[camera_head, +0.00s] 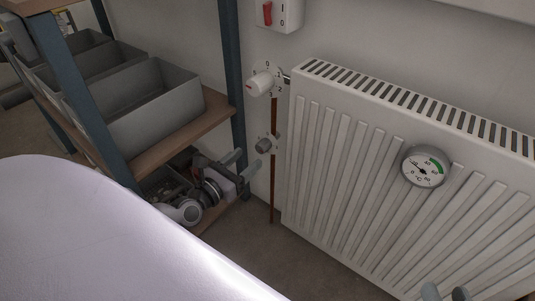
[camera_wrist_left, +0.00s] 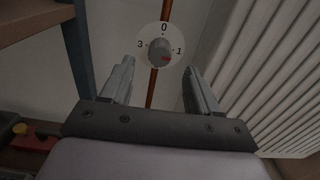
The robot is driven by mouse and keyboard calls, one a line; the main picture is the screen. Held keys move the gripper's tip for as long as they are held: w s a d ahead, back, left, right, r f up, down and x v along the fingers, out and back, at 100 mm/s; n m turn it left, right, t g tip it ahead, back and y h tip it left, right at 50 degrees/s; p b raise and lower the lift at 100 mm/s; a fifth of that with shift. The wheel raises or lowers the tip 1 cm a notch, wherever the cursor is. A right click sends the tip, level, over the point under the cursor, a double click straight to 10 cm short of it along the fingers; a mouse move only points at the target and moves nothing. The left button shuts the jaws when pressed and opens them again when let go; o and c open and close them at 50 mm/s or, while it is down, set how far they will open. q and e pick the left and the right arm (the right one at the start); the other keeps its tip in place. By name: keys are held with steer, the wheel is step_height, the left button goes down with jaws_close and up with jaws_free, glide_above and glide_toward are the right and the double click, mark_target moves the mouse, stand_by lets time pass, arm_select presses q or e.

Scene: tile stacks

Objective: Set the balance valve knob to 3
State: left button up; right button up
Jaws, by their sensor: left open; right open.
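The balance valve knob is a small grey knob (camera_head: 264,145) on the copper pipe left of the radiator. In the left wrist view the grey knob (camera_wrist_left: 157,50) sits on a white dial (camera_wrist_left: 147,34) marked 0 at top, 1 at right and 3 at left. Its red mark is at the lower right, below the 1; the dial's bottom is hidden. My left gripper (camera_head: 240,164) is open and empty, just left of and below the knob, apart from it. Its fingers (camera_wrist_left: 158,68) flank the knob in the wrist view. My right gripper (camera_head: 445,293) is open at the bottom edge.
A white thermostat knob (camera_head: 260,85) is above on the same pipe. The white radiator (camera_head: 335,170) with a round gauge (camera_head: 424,167) fills the right. A shelf with grey bins (camera_head: 150,108) and a blue post (camera_head: 232,75) stands left. A red switch box (camera_head: 280,14) is above.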

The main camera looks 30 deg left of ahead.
mark_target(259, 149)
arm_select(q)
steer(key=w+b, duration=0.1)
steer(key=w, duration=0.4)
steer(key=shift+w+d, duration=0.1)
steer(key=shift+d, duration=0.1)
steer(key=shift+w, duration=0.65)
arm_select(e)
steer(key=shift+s+d+r+n+t, duration=0.2)
steer(key=shift+d+n+t, duration=0.1)
steer(key=shift+d+t, duration=0.1)
arm_select(q)
steer(key=shift+d, duration=0.1)
steer(key=c, duration=1)
steer(key=shift+m, duration=0.6)
steer(key=shift+c, duration=0.2)
arm_select(e)
steer(key=shift+f, duration=0.1)
